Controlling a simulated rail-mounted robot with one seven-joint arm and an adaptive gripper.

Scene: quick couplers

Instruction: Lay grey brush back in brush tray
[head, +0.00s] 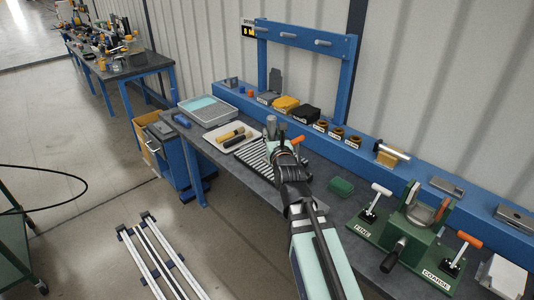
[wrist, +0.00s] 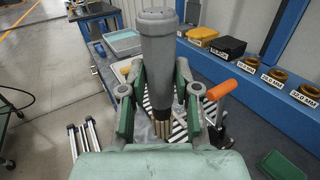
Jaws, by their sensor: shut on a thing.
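The grey brush (wrist: 158,60) is upright between the fingers of my gripper (wrist: 160,105) in the wrist view, with its thick rounded end up and bristles low. In the head view the grey brush (head: 271,128) shows just beyond my gripper (head: 284,152), which is shut on it. In the wrist view the tray is mostly hidden behind the brush and fingers.
A ribbed rack (head: 256,157) lies below my gripper, and an orange handle (wrist: 222,90) stands close at its right. A grey bin with a light-blue inside (head: 208,108) is beyond the tray. A green block (head: 341,186) and green fixture (head: 415,225) are right.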

